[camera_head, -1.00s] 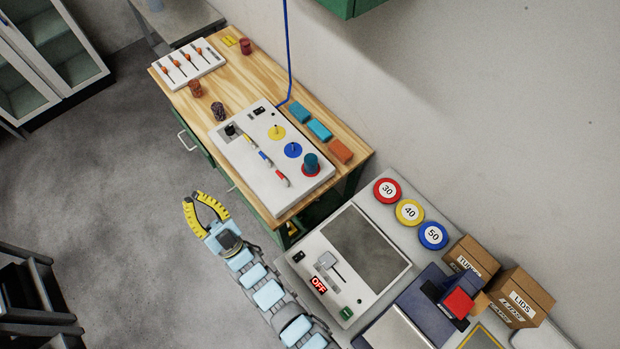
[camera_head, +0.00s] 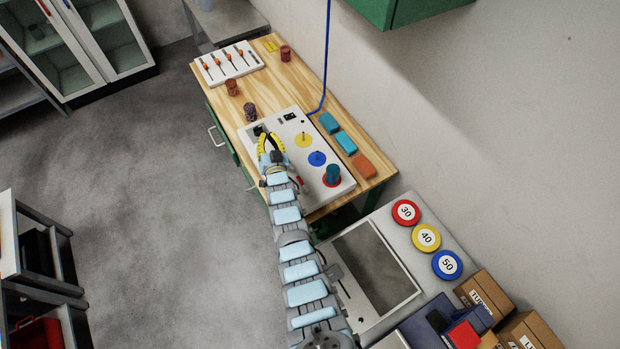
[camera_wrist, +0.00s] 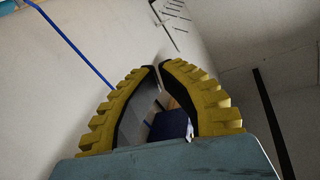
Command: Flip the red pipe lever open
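The red pipe lever (camera_head: 300,181) is a small red-ended piece on a white panel (camera_head: 344,191) on the wooden bench, just right of my arm in the head view. My arm partly covers the levers beside it, so the lever's full shape and angle are hard to tell. My gripper (camera_head: 265,135) has yellow ribbed fingers and is over the upper left part of the panel, past the red lever. In the wrist view my gripper (camera_wrist: 159,65) has its tips almost together, with nothing seen between them. The lever cannot be made out there.
The panel also carries a yellow disc (camera_head: 303,141), a blue disc (camera_head: 317,159) and a teal knob (camera_head: 333,173). Teal blocks (camera_head: 329,122) and an orange block (camera_head: 364,166) lie right of it. Dark red cylinders (camera_head: 232,88) stand behind. Open floor lies left of the bench.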

